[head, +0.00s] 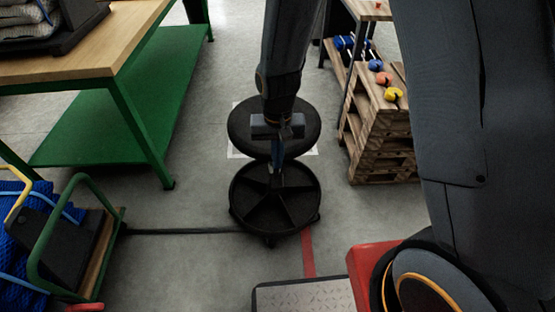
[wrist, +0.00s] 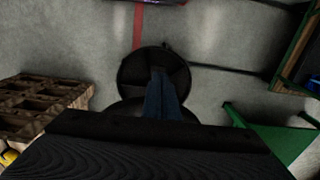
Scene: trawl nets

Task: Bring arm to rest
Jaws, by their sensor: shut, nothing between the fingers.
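My arm hangs down from the top middle of the head view, away from its large dark links at the right. My gripper (head: 277,172) points down in front of a black round stool with a seat (head: 238,122) and a spoked base (head: 262,212). In the wrist view my gripper (wrist: 160,76) shows as narrow blue fingers close together over the dark round base (wrist: 130,68). The fingers are shut and hold nothing. I cannot tell how far they are from the stool.
A green-framed workbench (head: 95,65) stands at the left, with a trolley (head: 115,225) holding blue netting below it. Stacked wooden pallets (head: 362,120) with colored floats stand at the right. A metal plate (head: 305,297) and red part are near the front. Grey floor (head: 180,265) is open at front left.

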